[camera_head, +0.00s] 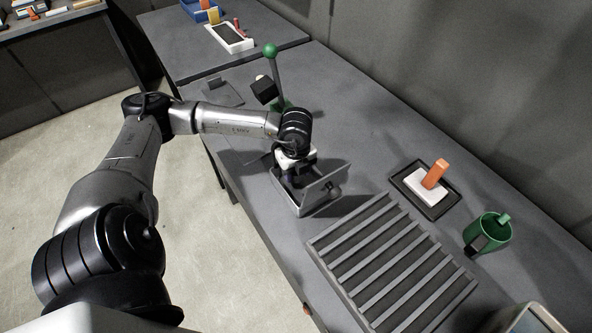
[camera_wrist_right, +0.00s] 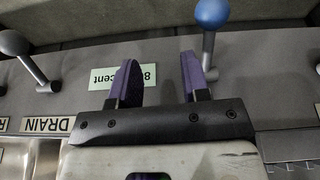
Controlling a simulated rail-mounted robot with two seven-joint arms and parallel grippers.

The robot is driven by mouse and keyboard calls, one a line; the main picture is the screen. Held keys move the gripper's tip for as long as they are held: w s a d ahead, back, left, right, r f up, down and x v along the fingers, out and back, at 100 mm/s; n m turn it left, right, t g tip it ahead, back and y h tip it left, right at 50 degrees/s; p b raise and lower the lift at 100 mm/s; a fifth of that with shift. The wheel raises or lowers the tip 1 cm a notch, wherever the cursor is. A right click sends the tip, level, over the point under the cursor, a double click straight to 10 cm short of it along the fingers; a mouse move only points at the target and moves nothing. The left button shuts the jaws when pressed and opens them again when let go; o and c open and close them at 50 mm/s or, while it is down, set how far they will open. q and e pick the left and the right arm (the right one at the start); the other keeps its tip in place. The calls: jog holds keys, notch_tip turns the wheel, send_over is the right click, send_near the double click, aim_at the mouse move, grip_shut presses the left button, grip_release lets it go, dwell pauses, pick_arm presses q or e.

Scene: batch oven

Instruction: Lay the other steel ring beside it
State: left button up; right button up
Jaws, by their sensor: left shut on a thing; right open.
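My left gripper (camera_head: 294,172) reaches down into a small open grey metal box (camera_head: 311,206) with its flap (camera_head: 325,187) raised, on the bench. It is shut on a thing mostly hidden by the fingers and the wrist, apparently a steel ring. No other steel ring can be made out; the inside of the box is largely covered by my arm. My right gripper (camera_wrist_right: 160,85), with purple fingers, is open and empty in the right wrist view, above a grey panel.
A slatted grey rack (camera_head: 390,265), a black tray (camera_head: 440,208) with a white block and orange handle, and a green cup (camera_head: 487,233) stand to the right. A green-knobbed lever (camera_head: 271,52) rises behind. The right wrist view shows a blue-knobbed lever (camera_wrist_right: 211,14) and a DRAIN label (camera_wrist_right: 46,125).

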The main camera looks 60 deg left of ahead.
pick_arm(q)
jog(key=shift+f+b, duration=0.45)
jog(key=shift+f, duration=0.05)
jog(key=shift+a+f, duration=0.1)
jog(key=shift+a, duration=0.05)
jog(key=o, duration=0.9)
jog(key=shift+s+f, duration=0.1)
jog(key=shift+f, duration=0.1)
jog(key=shift+o, duration=0.2)
jog(key=shift+r, duration=0.35)
notch_tip(320, 180, up, 13)
jog(key=p, duration=0.2)
